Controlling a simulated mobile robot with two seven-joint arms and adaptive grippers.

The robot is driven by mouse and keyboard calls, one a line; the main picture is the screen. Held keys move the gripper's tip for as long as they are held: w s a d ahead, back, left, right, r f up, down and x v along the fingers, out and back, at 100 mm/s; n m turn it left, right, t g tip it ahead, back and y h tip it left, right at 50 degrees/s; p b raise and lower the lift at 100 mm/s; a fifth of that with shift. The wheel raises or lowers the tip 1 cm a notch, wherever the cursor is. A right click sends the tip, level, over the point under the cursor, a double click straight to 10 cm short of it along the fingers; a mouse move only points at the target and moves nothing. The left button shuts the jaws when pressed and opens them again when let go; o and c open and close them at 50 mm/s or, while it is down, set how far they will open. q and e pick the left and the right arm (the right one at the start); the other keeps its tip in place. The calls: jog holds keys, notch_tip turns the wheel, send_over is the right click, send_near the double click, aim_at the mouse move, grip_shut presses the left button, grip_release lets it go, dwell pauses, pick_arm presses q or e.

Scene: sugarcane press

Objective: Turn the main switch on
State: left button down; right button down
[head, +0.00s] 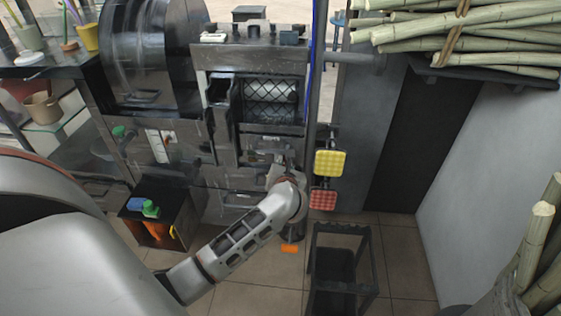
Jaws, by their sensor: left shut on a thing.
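The press (248,55) stands at the back centre, a dark metal machine with a mesh guard. A pale panel with small red marks (161,146) is on its lower left front; I cannot tell for sure whether this is the main switch. My left arm reaches in from the lower left, and my left gripper (281,170) is at the lower right front of the press, right of that panel and apart from it. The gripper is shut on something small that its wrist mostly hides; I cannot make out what. My right gripper is not in view.
A yellow pad (330,163) and a red pad (322,198) hang right of the gripper. A black frame stand (342,268) is on the floor below. A dark box (160,216) stands left. Sugarcane (470,35) lies on a shelf at upper right. Tiled floor is free at right.

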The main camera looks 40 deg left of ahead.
pick_arm(q)
jog(key=shift+w+d+m+g+y+p, duration=0.15)
jog(key=shift+m+y+p, duration=0.15)
jog(key=shift+m, duration=0.2)
jog(key=shift+w+d+m+g+y+p, duration=0.15)
jog(key=shift+m+y, duration=0.15)
jog(key=shift+m, duration=0.2)
jog(key=m+y, duration=0.1)
jog(key=m, duration=0.1)
jog(key=f+m+y, duration=0.1)
jog(key=m, duration=0.1)
jog(key=shift+d+f+m+y, duration=0.15)
jog(key=shift+m+y, duration=0.25)
jog(key=shift+f+m+y, duration=0.25)
jog(key=shift+m+y, duration=0.35)
jog(key=shift+m, duration=0.4)
jog(key=shift+f+m+y+b, duration=0.1)
jog(key=shift+m+y+b, duration=0.25)
jog(key=shift+m, duration=0.55)
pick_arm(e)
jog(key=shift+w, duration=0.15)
pick_arm(q)
jog(key=shift+m, duration=0.4)
jog(key=c, duration=2.1)
grip_release()
jog(key=shift+w, duration=0.1)
